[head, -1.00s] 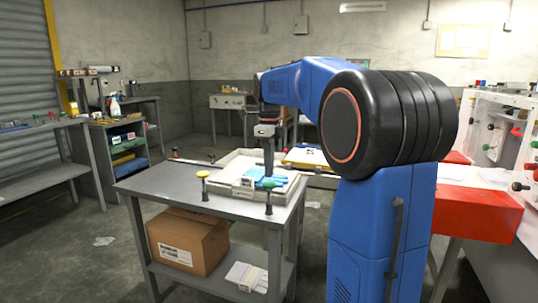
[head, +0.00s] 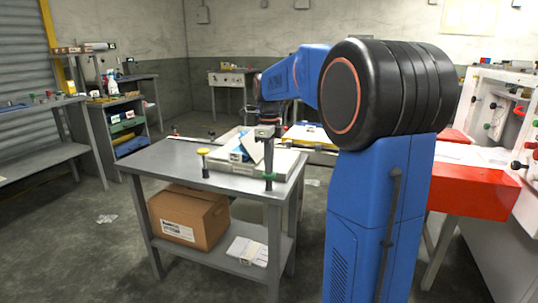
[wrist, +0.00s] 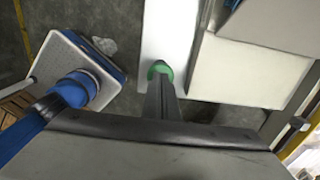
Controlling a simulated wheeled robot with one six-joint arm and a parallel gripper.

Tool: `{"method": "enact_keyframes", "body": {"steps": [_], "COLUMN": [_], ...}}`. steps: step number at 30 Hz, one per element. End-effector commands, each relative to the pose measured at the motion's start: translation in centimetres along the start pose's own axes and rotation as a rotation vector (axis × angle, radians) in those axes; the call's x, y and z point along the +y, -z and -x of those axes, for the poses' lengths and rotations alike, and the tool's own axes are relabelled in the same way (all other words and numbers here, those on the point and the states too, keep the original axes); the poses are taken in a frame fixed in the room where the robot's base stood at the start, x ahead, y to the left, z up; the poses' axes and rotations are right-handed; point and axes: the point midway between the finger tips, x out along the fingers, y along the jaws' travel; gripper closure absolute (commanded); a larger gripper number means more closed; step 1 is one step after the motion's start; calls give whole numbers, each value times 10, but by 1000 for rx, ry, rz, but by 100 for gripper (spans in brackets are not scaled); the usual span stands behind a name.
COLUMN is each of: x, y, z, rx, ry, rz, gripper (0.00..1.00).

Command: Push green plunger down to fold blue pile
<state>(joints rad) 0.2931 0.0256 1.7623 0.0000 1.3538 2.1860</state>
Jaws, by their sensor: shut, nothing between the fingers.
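The green plunger (head: 269,176) stands at the front right of the grey table. Its green top also shows in the wrist view (wrist: 160,69). My gripper (head: 268,170) is shut and empty, pointing down with its tips at the plunger top, seemingly touching it. In the wrist view the shut fingers (wrist: 162,88) meet the green top. The blue pile (head: 237,154) shows only in part on the pale tray (head: 282,165), beside a white panel (head: 251,146) that stands tilted up. My wrist hides some of the tray.
A yellow-topped plunger (head: 203,152) stands at the table's front, left of the green one. The grey table (head: 165,158) is bare on its left. A cardboard box (head: 188,218) and a white stack (head: 247,251) sit on the lower shelf.

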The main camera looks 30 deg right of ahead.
Motion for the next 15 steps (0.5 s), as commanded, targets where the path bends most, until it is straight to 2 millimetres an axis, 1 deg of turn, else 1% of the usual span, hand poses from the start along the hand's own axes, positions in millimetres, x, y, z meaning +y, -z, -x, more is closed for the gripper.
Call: {"method": "enact_keyframes", "body": {"steps": [1, 3, 15], "x": [0, 0, 1], "y": [0, 0, 1], "z": [-5, -7, -10], "rx": [1, 1, 5], "ry": [-1, -1, -8], "rz": [0, 0, 0], "gripper": [100, 100, 100]}}
